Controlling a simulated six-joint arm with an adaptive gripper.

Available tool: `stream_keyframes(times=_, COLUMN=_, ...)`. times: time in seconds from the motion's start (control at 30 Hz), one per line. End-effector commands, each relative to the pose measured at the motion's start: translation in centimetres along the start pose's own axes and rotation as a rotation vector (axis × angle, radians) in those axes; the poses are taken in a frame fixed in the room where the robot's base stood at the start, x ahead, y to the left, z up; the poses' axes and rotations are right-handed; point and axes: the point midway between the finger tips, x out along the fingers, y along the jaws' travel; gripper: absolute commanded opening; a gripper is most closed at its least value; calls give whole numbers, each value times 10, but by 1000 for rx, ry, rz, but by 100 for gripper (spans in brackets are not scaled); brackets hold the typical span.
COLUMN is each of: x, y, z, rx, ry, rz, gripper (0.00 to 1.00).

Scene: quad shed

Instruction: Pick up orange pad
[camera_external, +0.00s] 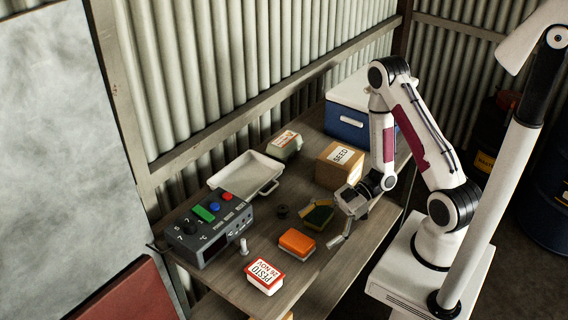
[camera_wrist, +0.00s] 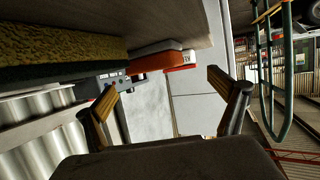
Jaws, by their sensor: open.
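The orange pad (camera_external: 297,242) lies flat on the wooden table near its front edge, with a pale underside. In the wrist view, which is turned over, an orange block with a pale layer (camera_wrist: 168,61) shows beyond and between the fingers and appears to be the pad. My gripper (camera_external: 340,222) is low over the table, to the right of the pad and apart from it. Its fingers (camera_wrist: 164,92) are spread wide with nothing between them.
A yellow-and-green sponge (camera_external: 318,216) lies close to my gripper, behind the pad. A white tub with a red-edged label (camera_external: 265,277) stands in front of the pad. A grey button box (camera_external: 208,229), white tray (camera_external: 246,172), cardboard box (camera_external: 338,166) and blue cooler (camera_external: 347,123) stand farther off.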

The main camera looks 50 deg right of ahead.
Motion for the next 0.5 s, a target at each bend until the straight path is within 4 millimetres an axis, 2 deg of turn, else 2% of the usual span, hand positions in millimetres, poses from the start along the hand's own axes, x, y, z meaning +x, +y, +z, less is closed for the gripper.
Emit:
stream_keyframes(times=0.27, x=3, y=0, z=0, rx=0, ry=0, rz=-1, gripper=96)
stream_keyframes(times=0.5, x=18, y=4, z=0, rx=-1, ry=1, rz=-2, gripper=96)
